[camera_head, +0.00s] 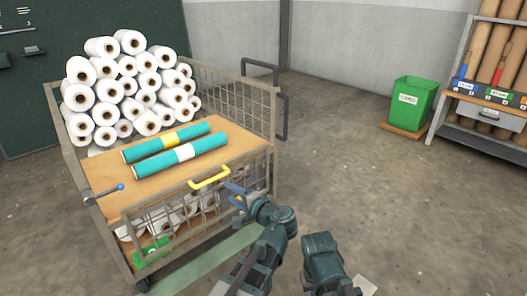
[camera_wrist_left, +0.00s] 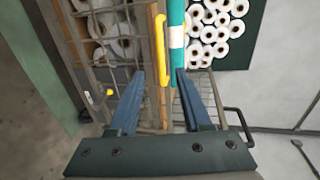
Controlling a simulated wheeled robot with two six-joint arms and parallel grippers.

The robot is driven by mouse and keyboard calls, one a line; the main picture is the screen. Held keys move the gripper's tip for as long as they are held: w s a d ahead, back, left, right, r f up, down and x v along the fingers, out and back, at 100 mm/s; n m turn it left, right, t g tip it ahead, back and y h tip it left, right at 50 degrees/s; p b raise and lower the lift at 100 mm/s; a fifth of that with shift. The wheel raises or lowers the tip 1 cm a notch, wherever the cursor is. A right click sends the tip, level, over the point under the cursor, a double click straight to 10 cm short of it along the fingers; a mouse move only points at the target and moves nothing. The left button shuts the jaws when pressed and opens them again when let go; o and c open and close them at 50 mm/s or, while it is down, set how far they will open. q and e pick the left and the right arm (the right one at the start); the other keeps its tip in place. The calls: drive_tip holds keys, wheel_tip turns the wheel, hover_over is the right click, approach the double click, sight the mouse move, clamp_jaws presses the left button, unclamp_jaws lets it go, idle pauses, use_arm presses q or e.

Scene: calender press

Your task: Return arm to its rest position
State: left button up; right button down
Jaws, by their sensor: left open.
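My left gripper (camera_head: 237,193) is in front of the wire cart, close to the yellow handle (camera_head: 209,178) on its front. In the left wrist view its two blue fingers (camera_wrist_left: 160,75) are apart with nothing held between them. The yellow handle (camera_wrist_left: 160,45) and a teal roll with a white band (camera_wrist_left: 176,25) show beyond the fingertips. Two teal rolls, one with a yellow band (camera_head: 168,141) and one with a white band (camera_head: 182,155), lie side by side on the cart's wooden shelf (camera_head: 230,150). My right gripper is not visible.
White rolls (camera_head: 128,88) are stacked at the cart's back, with more below the shelf. The cart's mesh side (camera_head: 240,98) and dark push handle (camera_head: 284,115) stand to the right. A green bin (camera_head: 410,102) and a rack (camera_head: 475,108) are farther right. The floor between is clear.

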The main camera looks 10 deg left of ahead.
use_arm(q)
drive_tip(key=s+d+n+g+h+p, duration=0.3)
drive_tip(key=s+d+g+h+p, duration=0.75)
drive_tip(key=s+d+p, duration=0.8)
wheel_tip(320, 180, up, 37)
drive_tip(key=s+a+p, duration=0.1)
drive_tip(key=a+p, duration=0.1)
drive_tip(key=p, duration=3.3)
drive_tip(key=shift+a+f+n+t+h, duration=0.15)
drive_tip(key=shift+a+n+t+h, duration=0.2)
drive_tip(key=shift+t, duration=0.1)
